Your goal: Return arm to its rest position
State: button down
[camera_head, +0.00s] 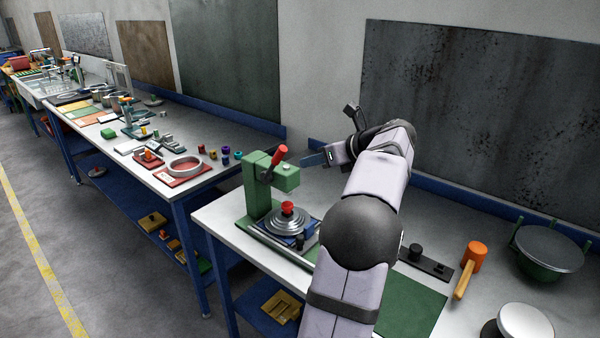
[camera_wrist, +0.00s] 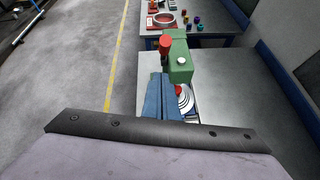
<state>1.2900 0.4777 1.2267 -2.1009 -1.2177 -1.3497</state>
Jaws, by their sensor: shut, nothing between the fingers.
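My gripper (camera_head: 306,161) has narrow blue fingers, which are shut and empty. In the head view it is raised over the near table, just right of the green press (camera_head: 258,192) and its red-tipped lever (camera_head: 279,156). In the wrist view my gripper (camera_wrist: 160,77) points toward the press (camera_wrist: 179,66), whose red lever end (camera_wrist: 165,42) shows beyond the fingertips. I cannot tell the exact gap. My pale arm reaches across the table and hides part of it.
A stepped silver lid with a red knob (camera_head: 287,219) sits at the press's foot. A second table (camera_head: 225,166) with many small items is at left. Bare table lies behind the press.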

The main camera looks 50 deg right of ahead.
jog(key=v, duration=0.3)
jog(key=shift+s+r+b, duration=0.15)
jog(key=shift+r+b, duration=0.15)
jog(key=shift+r, duration=0.25)
